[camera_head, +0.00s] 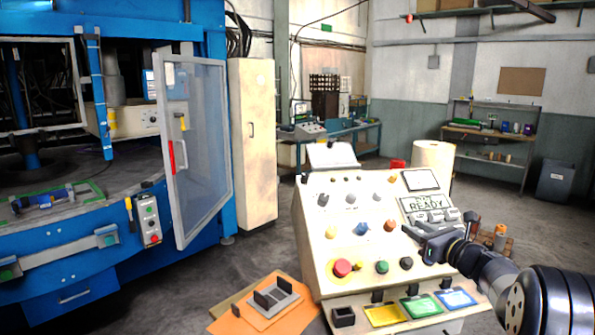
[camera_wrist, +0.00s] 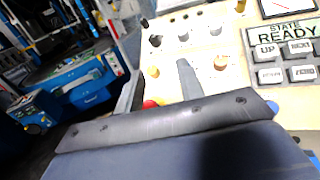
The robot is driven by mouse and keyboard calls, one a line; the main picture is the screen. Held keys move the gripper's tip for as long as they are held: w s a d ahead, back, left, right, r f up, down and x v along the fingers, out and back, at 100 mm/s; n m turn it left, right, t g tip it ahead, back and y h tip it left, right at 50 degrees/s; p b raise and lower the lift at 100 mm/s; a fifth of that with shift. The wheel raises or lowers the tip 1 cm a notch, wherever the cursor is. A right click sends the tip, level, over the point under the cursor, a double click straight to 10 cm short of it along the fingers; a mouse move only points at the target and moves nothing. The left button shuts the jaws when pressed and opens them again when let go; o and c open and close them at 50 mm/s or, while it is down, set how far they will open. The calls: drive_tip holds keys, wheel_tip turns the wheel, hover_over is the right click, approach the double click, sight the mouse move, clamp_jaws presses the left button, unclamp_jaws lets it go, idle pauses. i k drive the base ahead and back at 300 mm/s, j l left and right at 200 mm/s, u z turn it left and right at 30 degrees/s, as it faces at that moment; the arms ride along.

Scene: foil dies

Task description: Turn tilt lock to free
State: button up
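The sloped cream control panel (camera_head: 335,225) stands at centre right in the head view, with several knobs and buttons. It also shows in the wrist view (camera_wrist: 215,55). No label reading tilt lock is legible, so I cannot tell which control it is. My gripper (camera_head: 421,242) hovers by the panel's right side. Its two grey fingers (camera_wrist: 158,82) stand apart with nothing between them, and hide part of the panel.
A display (camera_head: 425,203) reads READY above several keys. Yellow, green and blue trays (camera_head: 422,306) line the panel's front edge. A blue machine (camera_head: 60,270) with an open clear door (camera_head: 197,150) stands left. Orange sheets (camera_head: 240,322) lie low in front.

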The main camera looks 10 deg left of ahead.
sight(305, 176)
drive_tip(key=i+j+z, duration=0.1)
drive_tip(key=j, duration=0.3)
drive_tip(key=i+j, duration=0.2)
drive_tip(key=j, duration=0.2)
drive_tip(key=i+j+z, duration=0.15)
drive_tip(key=j, duration=0.25)
drive_tip(key=i+j, duration=0.15)
drive_tip(key=j, duration=0.25)
drive_tip(key=i+j+z, duration=0.15)
drive_tip(key=j, duration=0.65)
drive_tip(key=i+z, duration=0.05)
